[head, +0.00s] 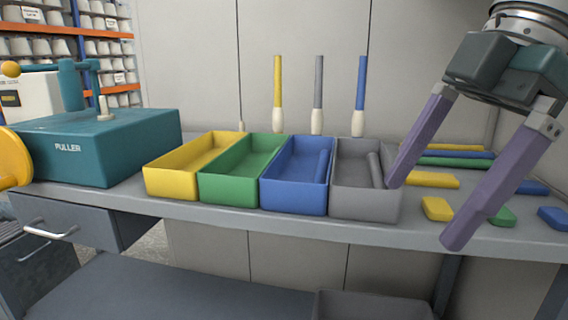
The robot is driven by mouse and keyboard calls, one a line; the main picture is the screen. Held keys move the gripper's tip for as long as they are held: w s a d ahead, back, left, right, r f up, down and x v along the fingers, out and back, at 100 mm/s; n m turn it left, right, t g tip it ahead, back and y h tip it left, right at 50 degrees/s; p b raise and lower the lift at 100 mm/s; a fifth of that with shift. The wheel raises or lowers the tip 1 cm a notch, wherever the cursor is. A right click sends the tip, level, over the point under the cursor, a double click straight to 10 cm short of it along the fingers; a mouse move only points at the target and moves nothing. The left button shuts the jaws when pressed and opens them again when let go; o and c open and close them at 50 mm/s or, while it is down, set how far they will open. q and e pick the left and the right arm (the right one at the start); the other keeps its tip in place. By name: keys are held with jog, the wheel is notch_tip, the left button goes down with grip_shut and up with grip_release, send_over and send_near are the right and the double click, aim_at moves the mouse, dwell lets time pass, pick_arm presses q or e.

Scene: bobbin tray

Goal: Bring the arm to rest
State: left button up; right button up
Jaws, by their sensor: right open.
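My right gripper (425,211) comes in from the upper right with its two purple fingers spread wide. It is open, with nothing between the fingers. It hangs in front of the right part of the bench, and one fingertip overlaps the right edge of the grey tray in the picture. My left gripper is not in view.
On the bench (290,221) stand yellow (172,183), green (228,190), blue (293,198) and grey (365,205) trays; blue and grey each hold a rod. A teal puller (110,150) stands left. Coloured pieces, including a yellow block (436,209), lie right. A shelf (70,30) stands behind.

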jog(key=s+a+r+n+y+p, duration=0.25)
jog(key=a+r+y, duration=0.25)
jog(key=a+r, duration=0.3)
jog(key=s+a+r+n+y+p, duration=0.1)
jog(key=s+a+r+y+p, duration=0.1)
jog(key=a+r+y+p, duration=0.5)
jog(key=w+a+r+m+t+y+p, duration=0.25)
jog(key=r+m+t, duration=0.35)
jog(key=r+t, duration=0.55)
jog(key=w+d+f+m+t+h+p, duration=0.2)
jog(key=d+m+h+p, duration=0.3)
jog(key=d+m+h, duration=0.3)
jog(key=w+d+f+m+t+h+p, duration=0.2)
jog(key=d+m+t+h+p, duration=0.15)
jog(key=d+m+h, duration=0.5)
jog(key=s+d+f+g+h+p, duration=0.1)
jog(key=s+d+f+g+p, duration=0.15)
jog(key=s+f+g, duration=0.4)
jog(key=s+d+f+n+g+h+p, duration=0.1)
jog(key=s+d+g+p, duration=0.15)
jog(key=s, duration=0.65)
jog(key=s+d+f+g+h+p, duration=0.1)
jog(key=s+f+g+p, duration=0.3)
jog(key=s, duration=0.3)
notch_tip(320, 180, up, 38)
jog(key=p, duration=3.6)
jog(key=shift+f+g, duration=0.25)
jog(key=shift+g, duration=0.15)
